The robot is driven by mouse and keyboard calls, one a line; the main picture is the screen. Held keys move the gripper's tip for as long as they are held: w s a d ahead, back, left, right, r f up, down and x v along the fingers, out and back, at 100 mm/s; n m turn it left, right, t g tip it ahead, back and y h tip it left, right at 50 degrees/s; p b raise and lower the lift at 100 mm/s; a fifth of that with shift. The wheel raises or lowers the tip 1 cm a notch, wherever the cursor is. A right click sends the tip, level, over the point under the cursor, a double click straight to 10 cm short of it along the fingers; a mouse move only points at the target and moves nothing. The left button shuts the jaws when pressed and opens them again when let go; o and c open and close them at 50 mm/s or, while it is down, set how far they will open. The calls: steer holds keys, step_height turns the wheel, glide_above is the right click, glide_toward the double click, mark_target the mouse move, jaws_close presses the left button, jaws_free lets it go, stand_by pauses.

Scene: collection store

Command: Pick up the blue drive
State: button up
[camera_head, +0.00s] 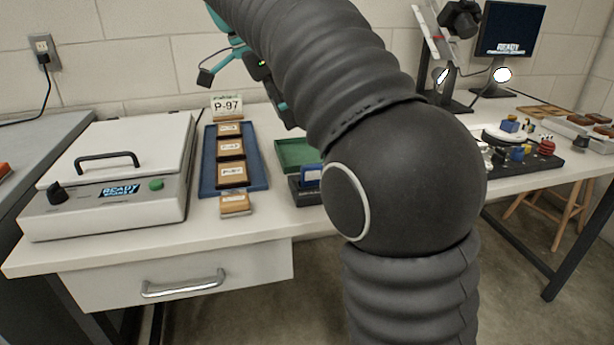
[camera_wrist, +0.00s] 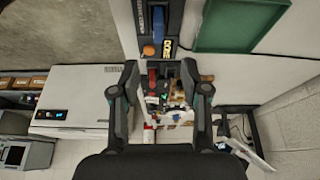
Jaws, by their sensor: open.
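The blue drive (camera_head: 309,176) sits in a dark dock (camera_head: 307,194) on the bench, partly hidden behind my arm in the head view. In the wrist view the blue drive (camera_wrist: 158,22) shows as a narrow blue strip in the dark dock (camera_wrist: 173,22), near the top edge. My gripper (camera_wrist: 160,80) is open with nothing between its fingertips. It is apart from the drive, which lies above the gap between the fingers in the wrist picture. In the head view, teal and black gripper parts show left of my arm, above the bench.
A green tray (camera_head: 290,153) lies behind the dock. A blue tray (camera_head: 208,189) with several labelled brown blocks is to the left, with a P-97 sign (camera_head: 227,105) behind it. A lidded machine (camera_head: 115,205) stands further left. Several small objects crowd a dark board (camera_head: 540,160) at right.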

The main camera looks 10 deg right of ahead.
steer(key=shift+m, duration=0.3)
steer(key=b+x, duration=0.1)
steer(key=x, duration=0.7)
steer(key=shift+w+f, duration=0.1)
steer(key=shift+w, duration=0.05)
steer(key=shift+s+b+x, duration=0.15)
steer(key=shift+b+x, duration=0.05)
steer(key=shift+x, duration=1.15)
steer(key=shift+s+b+x, duration=0.15)
steer(key=shift+x, duration=1.15)
jaws_close()
